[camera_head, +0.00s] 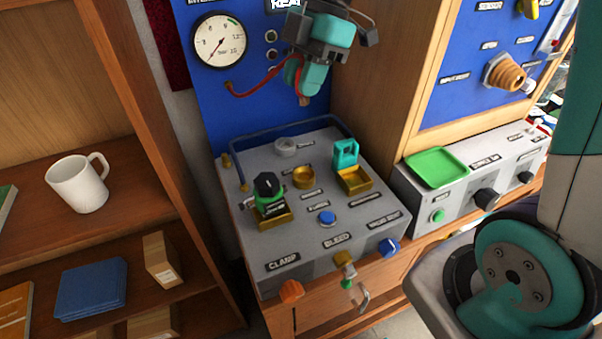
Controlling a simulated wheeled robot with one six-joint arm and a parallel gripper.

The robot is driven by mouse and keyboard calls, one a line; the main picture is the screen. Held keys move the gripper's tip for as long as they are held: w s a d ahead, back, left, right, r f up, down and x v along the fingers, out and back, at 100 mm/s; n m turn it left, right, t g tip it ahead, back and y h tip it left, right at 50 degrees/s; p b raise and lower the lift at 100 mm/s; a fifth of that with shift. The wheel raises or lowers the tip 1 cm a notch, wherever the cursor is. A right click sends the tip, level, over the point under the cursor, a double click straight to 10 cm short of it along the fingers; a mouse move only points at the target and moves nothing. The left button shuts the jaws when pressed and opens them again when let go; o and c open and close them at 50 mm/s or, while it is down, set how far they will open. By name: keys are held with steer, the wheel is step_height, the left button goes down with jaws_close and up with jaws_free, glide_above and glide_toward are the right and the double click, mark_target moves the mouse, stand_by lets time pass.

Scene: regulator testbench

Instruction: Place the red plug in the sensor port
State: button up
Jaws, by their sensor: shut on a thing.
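My gripper (292,50), dark grey and teal, is at the top middle, in front of the blue panel and high above the grey bench unit. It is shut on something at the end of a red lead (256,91). The lead sags from a fitting on the panel's lower left up to the gripper. The red plug itself is mostly hidden by the gripper, so its angle cannot be told. A label reading SENSOR (490,6) is at the top right, on another blue panel. I cannot tell which opening is the sensor port.
On the bench unit (330,220) are a black-knobbed green part (268,187), a brass ring (303,176), a grey ring (285,147) and a teal block (345,152) in a brass holder. A gauge (219,41) is left of my gripper. A green tray (437,166) sits right.

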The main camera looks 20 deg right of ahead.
mark_target(299, 180)
step_height(299, 180, down, 18)
steer(key=shift+d+p, duration=0.1)
steer(key=shift+p, duration=0.9)
steer(key=shift+f, duration=0.25)
steer(key=shift+f+b, duration=0.35)
steer(key=o, duration=1)
steer(key=shift+c, duration=0.2)
steer(key=shift+r, duration=0.1)
